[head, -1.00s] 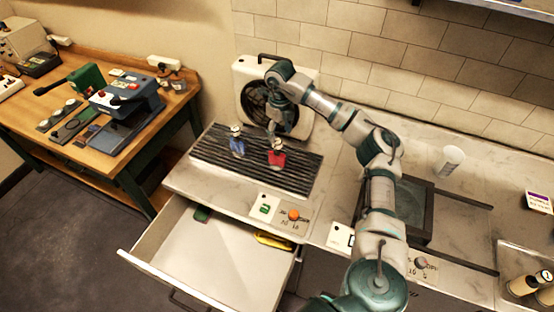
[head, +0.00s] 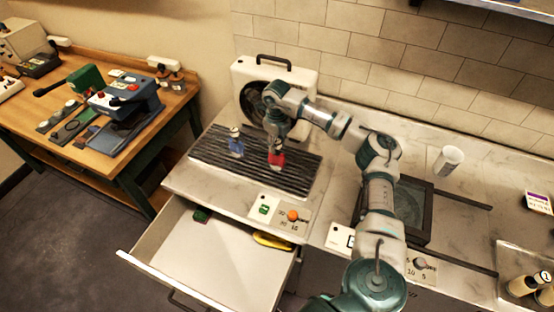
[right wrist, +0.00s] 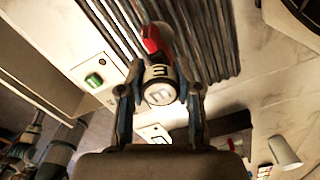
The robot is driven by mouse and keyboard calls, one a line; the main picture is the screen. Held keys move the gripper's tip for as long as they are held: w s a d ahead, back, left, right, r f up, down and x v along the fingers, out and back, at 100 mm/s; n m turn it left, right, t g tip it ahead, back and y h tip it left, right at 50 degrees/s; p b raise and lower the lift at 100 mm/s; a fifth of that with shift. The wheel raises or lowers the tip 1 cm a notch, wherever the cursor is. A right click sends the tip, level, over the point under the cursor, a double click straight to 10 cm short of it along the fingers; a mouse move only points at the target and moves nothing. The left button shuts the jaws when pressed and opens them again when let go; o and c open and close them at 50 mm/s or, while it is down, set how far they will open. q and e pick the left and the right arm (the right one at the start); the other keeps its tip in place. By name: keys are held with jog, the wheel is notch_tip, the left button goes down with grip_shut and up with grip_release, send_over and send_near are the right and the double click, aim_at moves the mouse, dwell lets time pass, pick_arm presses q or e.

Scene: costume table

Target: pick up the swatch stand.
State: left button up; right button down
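A small red stand (head: 276,158), which I take for the swatch stand, is upright on the dark ridged mat (head: 215,160). It also shows in the right wrist view as a red part (right wrist: 152,40) behind a pale round top with dark marks (right wrist: 160,88). A similar blue stand (head: 236,148) is to its left. My right gripper (head: 277,142) points down over the red stand. In the right wrist view its fingers (right wrist: 160,105) are apart, one on each side of the round top, with small gaps visible. My left gripper is out of view.
A white fan-like box (head: 305,85) stands behind the mat. An open drawer (head: 205,255) below holds a yellow item (head: 272,240) and a green block (head: 201,215). A white cup (head: 448,160) is on the counter to the right.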

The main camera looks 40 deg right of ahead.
jog(key=shift+a+r, duration=0.1)
jog(key=shift+a, duration=0.25)
